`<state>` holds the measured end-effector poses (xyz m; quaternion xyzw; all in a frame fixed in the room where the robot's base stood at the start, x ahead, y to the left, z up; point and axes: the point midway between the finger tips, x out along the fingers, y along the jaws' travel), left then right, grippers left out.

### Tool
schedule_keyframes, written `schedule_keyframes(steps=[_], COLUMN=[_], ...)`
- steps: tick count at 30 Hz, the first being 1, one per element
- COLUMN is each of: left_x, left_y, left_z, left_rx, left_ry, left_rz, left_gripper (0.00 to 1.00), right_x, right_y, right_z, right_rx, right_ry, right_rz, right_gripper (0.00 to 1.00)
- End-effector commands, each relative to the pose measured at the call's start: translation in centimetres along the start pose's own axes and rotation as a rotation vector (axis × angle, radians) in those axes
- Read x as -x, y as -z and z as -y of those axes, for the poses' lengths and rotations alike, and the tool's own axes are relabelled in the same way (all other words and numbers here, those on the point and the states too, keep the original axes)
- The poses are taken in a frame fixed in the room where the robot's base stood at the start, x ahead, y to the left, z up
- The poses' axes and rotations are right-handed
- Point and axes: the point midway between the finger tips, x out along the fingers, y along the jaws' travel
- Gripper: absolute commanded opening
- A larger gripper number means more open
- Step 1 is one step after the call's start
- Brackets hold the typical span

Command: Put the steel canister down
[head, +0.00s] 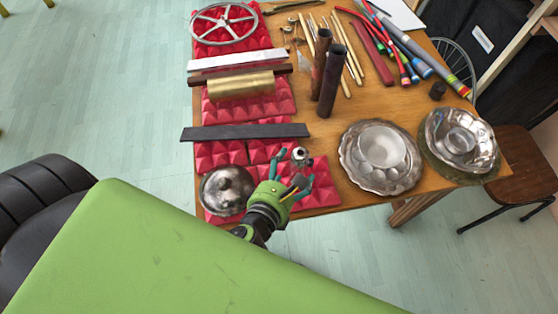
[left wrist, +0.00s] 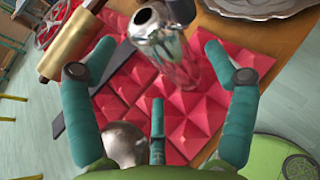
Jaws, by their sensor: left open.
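The steel canister (head: 300,156) is a small shiny metal vessel with a dark open mouth. It shows larger in the left wrist view (left wrist: 178,55), standing slightly tilted in the picture over the red pyramid-foam pads (left wrist: 205,110). My left gripper (head: 289,176) is open at the front edge of the table, just on the near side of the canister. In the left wrist view its teal fingers (left wrist: 162,75) are spread wide, with the canister between and beyond their tips, and no finger visibly touches it. The canister's contact with the pad is hard to make out. My right gripper is not in view.
A metal dome (head: 227,190) lies left of my left gripper, and a dark flat bar (head: 245,132) lies behind it. A brass cylinder (head: 240,86) and dark tubes (head: 331,80) are farther back. Metal dishes (head: 381,157) are at right. Bare wood (head: 325,135) shows between.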

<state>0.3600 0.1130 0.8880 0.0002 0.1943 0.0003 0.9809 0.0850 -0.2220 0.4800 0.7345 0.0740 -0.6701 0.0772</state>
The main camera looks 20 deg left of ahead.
Motion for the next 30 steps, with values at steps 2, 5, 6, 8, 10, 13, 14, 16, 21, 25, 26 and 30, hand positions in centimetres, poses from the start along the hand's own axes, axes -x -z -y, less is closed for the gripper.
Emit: schedule_keyframes(steps=[2,5,6,8,10,13,14,16,21,25,26,30], left_x=[2.0,4.0,4.8,5.7,6.6,7.4,7.5,7.8,7.8,7.8,7.8,7.8], left_y=[0.3,0.3,0.3,0.3,0.2,0.1,0.1,0.0,-0.1,0.0,0.0,0.0], left_z=[0.0,0.0,0.0,0.0,0.0,0.0,0.0,0.0,0.0,0.0,0.0,0.0], left_rx=[0.001,0.001,0.002,0.002,0.000,0.001,0.002,0.002,0.001,0.001,0.001,0.001], left_ry=[0.002,0.002,0.001,0.001,0.001,0.000,0.000,0.000,0.000,0.000,0.000,0.000], left_rz=[-0.005,-0.004,-0.004,-0.003,-0.002,-0.001,-0.001,0.000,0.001,0.001,0.001,0.001], left_gripper=[0.85,0.85,0.85,0.85,0.85,0.85,0.85,0.85,0.85,0.85,0.85,0.85], right_x=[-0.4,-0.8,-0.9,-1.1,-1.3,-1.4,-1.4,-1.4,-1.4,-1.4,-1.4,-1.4], right_y=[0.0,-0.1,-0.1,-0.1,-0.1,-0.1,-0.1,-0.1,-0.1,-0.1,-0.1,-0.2], right_z=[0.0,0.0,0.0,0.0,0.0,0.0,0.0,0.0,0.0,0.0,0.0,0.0], right_rx=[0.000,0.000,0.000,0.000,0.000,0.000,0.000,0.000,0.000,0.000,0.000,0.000], right_ry=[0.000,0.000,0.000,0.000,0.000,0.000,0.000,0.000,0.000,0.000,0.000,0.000], right_rz=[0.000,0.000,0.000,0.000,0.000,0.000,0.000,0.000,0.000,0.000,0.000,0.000], right_gripper=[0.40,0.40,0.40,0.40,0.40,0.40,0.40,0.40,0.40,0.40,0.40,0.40])
